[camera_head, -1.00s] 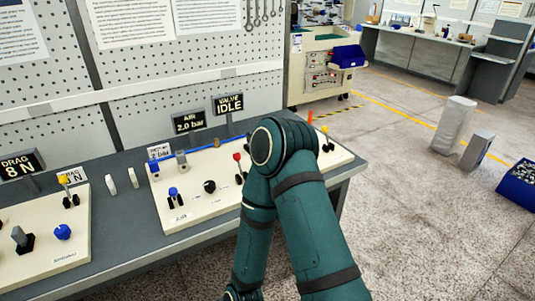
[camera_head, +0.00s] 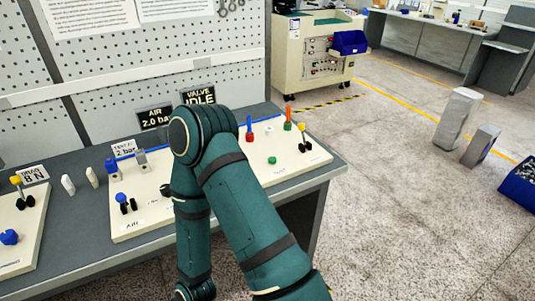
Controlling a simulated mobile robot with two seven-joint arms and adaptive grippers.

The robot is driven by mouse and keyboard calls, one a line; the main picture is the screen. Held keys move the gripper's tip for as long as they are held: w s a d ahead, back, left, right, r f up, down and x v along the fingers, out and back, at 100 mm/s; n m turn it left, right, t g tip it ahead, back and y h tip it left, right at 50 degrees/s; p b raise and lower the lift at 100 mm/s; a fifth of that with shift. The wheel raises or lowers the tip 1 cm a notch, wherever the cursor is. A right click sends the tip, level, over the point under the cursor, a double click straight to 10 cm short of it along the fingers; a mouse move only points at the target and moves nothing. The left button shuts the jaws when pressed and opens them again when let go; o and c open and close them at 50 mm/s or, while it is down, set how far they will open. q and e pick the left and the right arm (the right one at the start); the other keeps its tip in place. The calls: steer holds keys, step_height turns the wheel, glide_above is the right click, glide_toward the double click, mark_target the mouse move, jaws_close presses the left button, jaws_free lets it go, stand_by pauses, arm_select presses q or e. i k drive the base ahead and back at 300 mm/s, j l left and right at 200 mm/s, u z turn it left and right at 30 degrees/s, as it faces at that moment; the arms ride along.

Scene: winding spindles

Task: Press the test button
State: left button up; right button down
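A cream control panel (camera_head: 130,226) lies on the grey bench, partly hidden behind my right arm (camera_head: 235,195). A small green button (camera_head: 272,160) sits on its right part; I cannot read its label, so I cannot tell if it is the test button. A sign (camera_head: 123,148) at the panel's back left seems to read "TEST 2 bar". The arm's bent joint is over the panel's middle and its far links run down to the bottom edge. Neither gripper shows.
A yellow-tipped lever (camera_head: 301,137), an orange-and-green upright piece (camera_head: 287,118) and a blue-and-red one (camera_head: 249,128) stand on the panel's right part. A blue-topped lever (camera_head: 122,201) stands at left. A display reads "VALVE IDLE" (camera_head: 199,96).

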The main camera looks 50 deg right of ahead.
mark_target(272, 159)
steer(key=k+l, duration=0.1)
steer(key=l, duration=0.3)
steer(key=k+l+u, duration=0.1)
steer(key=l, duration=0.3)
steer(key=k+l, duration=0.1)
steer(key=l, duration=0.25)
steer(key=k+l+u, duration=0.1)
steer(key=l, duration=0.3)
